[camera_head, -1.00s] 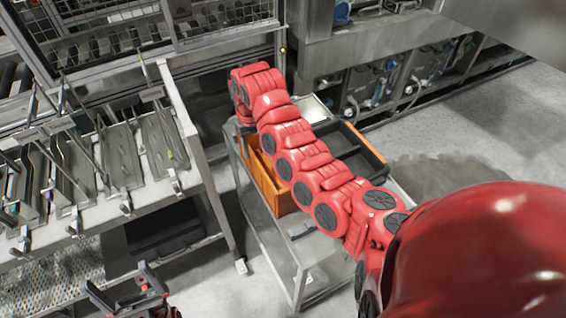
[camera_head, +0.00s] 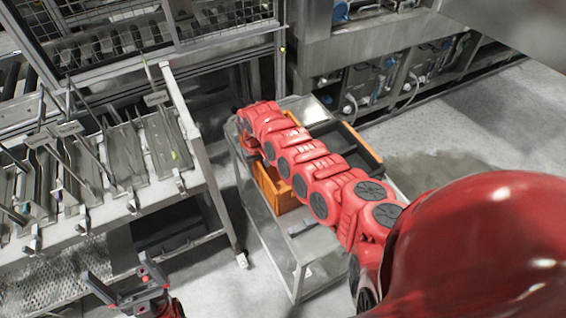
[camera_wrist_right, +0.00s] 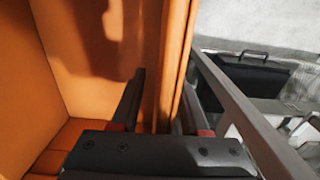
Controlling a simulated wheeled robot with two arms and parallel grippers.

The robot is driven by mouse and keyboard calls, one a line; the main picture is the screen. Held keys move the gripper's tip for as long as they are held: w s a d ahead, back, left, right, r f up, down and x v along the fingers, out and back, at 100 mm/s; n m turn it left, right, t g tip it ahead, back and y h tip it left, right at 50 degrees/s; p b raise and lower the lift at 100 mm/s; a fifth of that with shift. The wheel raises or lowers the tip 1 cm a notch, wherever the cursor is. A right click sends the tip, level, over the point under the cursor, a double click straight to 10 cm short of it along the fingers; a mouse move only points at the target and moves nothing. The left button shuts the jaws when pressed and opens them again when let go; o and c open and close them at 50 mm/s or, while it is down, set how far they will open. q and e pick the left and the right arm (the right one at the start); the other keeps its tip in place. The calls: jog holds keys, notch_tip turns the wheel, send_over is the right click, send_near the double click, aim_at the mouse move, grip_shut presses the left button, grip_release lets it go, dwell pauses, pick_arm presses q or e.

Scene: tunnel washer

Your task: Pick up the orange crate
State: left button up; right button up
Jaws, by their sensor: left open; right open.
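The orange crate (camera_head: 266,184) stands on a grey metal cart (camera_head: 300,252), partly covered by my red right arm. In the right wrist view, the crate's orange inside (camera_wrist_right: 80,60) fills the left and its wall runs up the middle. My right gripper (camera_wrist_right: 160,100) is open, with one dark finger on the inner side of this wall and the other on the outer side. I cannot tell whether the fingers touch the wall. In the head view this gripper is mostly hidden by its own arm. My left gripper (camera_head: 118,270) is open and empty at the lower left, away from the crate.
A dark bin with an orange edge (camera_head: 360,150) sits beside the crate on the cart, behind my arm. A bench with metal tools (camera_head: 110,165) stands at the left. Machinery (camera_head: 390,70) lines the back. Grey floor is clear at the right.

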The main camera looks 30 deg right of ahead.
grip_shut()
dwell(1.4)
